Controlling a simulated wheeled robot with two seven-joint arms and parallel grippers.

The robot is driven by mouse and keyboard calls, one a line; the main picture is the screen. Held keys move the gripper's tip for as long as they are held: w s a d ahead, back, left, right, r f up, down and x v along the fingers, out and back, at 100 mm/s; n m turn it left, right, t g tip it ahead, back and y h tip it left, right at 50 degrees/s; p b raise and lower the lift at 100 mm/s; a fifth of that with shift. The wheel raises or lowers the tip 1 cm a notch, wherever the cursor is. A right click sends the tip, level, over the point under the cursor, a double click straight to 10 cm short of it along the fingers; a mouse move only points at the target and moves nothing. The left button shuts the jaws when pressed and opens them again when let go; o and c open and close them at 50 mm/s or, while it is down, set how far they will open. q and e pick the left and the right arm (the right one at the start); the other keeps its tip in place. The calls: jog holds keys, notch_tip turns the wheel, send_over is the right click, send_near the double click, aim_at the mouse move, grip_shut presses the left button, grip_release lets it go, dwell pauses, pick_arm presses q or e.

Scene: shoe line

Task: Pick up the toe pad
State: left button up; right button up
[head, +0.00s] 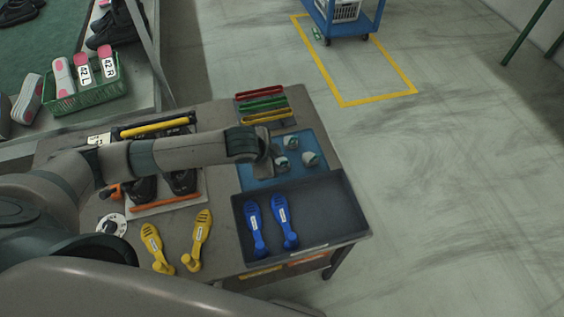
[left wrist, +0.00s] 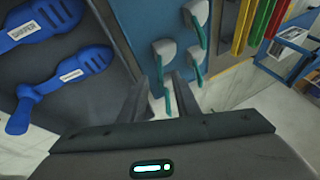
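Three toe pads, pale grey with teal edges, show on the blue mat (head: 257,178) in the head view: a rear one (head: 291,142), a right one (head: 310,158) and a near one (head: 281,161). My left gripper (head: 272,163) is low over the mat, beside the near pad. In the left wrist view its two fingers (left wrist: 160,98) are apart. Pads show beyond them on the left (left wrist: 164,48), right (left wrist: 192,58) and top (left wrist: 195,13). My right gripper is not in view.
A dark tray (head: 340,215) with two blue shoe forms (head: 285,220) lies in front of the mat. Red, green and yellow strips (head: 264,104) lie behind it. Two yellow forms (head: 200,238) and a shoe fixture (head: 165,200) are to the left. Floor is clear at right.

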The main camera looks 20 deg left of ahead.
aim_at(282, 163)
pick_arm(q)
jog(key=shift+p+x, duration=0.6)
jog(key=shift+x, duration=1.3)
jog(key=shift+c, duration=0.6)
grip_shut()
